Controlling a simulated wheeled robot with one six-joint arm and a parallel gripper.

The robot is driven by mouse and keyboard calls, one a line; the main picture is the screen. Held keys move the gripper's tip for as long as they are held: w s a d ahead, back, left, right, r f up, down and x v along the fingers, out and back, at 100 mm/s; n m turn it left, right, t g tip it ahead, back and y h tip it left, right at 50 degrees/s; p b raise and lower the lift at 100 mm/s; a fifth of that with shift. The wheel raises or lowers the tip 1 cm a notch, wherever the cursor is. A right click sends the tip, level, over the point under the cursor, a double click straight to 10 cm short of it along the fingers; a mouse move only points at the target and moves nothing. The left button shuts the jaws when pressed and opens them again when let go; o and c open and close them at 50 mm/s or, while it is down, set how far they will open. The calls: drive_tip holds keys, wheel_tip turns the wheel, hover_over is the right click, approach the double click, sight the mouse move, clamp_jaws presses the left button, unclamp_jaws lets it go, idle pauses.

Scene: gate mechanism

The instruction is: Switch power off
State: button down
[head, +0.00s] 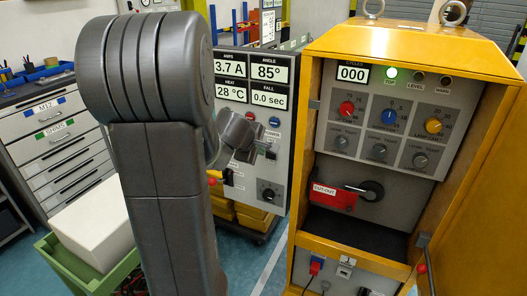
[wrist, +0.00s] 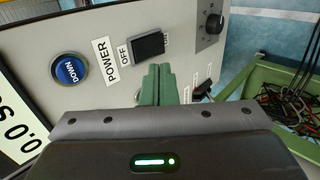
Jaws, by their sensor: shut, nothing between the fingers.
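The power switch (wrist: 148,46) is a black rocker on a light grey panel (wrist: 120,22), beside labels reading POWER and OFF. In the wrist view my gripper (wrist: 158,72) has its green fingers together, with nothing between them. The fingertips appear just below the switch in the picture; whether they touch the panel I cannot tell. Which way the rocker is tipped I cannot make out. In the head view my gripper (head: 268,150) is in front of the grey panel (head: 283,185), and my arm hides part of it. The switch is not clear there.
A blue DOWN button (wrist: 70,70) and a black knob (wrist: 214,22) flank the switch. A green crate (wrist: 262,78) with cables is at the right.

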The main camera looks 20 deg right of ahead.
drive_tip(key=s+a+r+p, duration=0.1)
drive_tip(key=s+a+r, duration=0.2)
drive_tip(key=r, duration=0.5)
drive_tip(key=shift+a, duration=0.35)
idle(0.9)
